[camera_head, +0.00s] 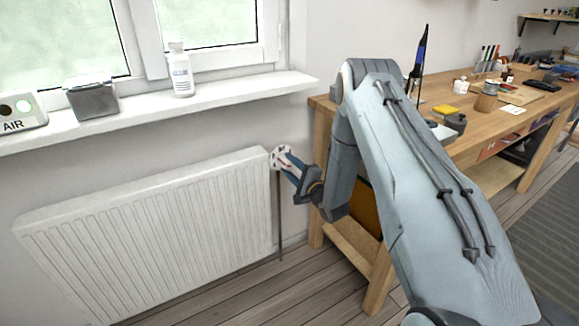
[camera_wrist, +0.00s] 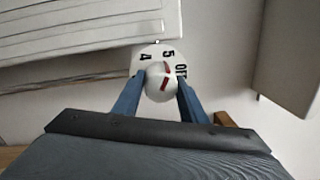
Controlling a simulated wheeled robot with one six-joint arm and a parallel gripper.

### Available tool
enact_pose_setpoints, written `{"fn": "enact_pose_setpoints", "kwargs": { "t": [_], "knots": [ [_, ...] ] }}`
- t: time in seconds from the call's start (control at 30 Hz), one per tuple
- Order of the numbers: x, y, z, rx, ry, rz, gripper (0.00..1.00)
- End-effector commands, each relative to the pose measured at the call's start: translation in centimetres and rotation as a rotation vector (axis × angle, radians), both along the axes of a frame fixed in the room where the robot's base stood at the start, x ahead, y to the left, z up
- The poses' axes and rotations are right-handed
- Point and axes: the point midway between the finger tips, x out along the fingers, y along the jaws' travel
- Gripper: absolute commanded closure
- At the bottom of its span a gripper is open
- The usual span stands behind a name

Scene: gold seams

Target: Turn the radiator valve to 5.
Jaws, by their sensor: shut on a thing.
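The radiator valve (camera_head: 277,157) is a white round dial at the upper right corner of the radiator (camera_head: 150,225). In the wrist view, the valve (camera_wrist: 157,76) shows a round knob over a white face with black 4, 5 and OFF. The 4 and 5 are at the top, and OFF is on the right. A red line marks the knob and points up, close to the 5; its exact alignment is hard to tell. My gripper (camera_wrist: 160,82) is shut on the knob, one blue finger on each side. In the head view my gripper (camera_head: 288,165) reaches the valve from the right.
A windowsill (camera_head: 220,95) above the radiator holds a white bottle (camera_head: 180,70), a grey box (camera_head: 92,97) and an AIR device (camera_head: 20,112). A wooden workbench (camera_head: 318,105) with tools stands to the right, close behind my arm. A thin pipe (camera_head: 280,225) runs down below the valve.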

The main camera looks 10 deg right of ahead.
Motion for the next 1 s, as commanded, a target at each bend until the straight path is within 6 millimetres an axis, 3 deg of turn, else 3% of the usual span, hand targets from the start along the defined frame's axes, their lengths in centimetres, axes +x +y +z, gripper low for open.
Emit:
{"fn": "enact_pose_setpoints", "kwargs": {
  "t": [0.63,0.67,0.73,0.77,1.0],
  "knots": [
    [-0.10,0.03,-0.15,0.050,0.019,0.000,0.84],
    [-0.10,0.03,-0.15,0.050,0.019,0.000,0.58],
    [-0.08,0.03,-0.13,0.049,0.019,0.000,0.47],
    [-0.08,0.03,-0.12,0.049,0.019,0.000,0.43],
    [-0.04,0.02,-0.04,0.048,0.017,0.001,0.43]
  ]
}}
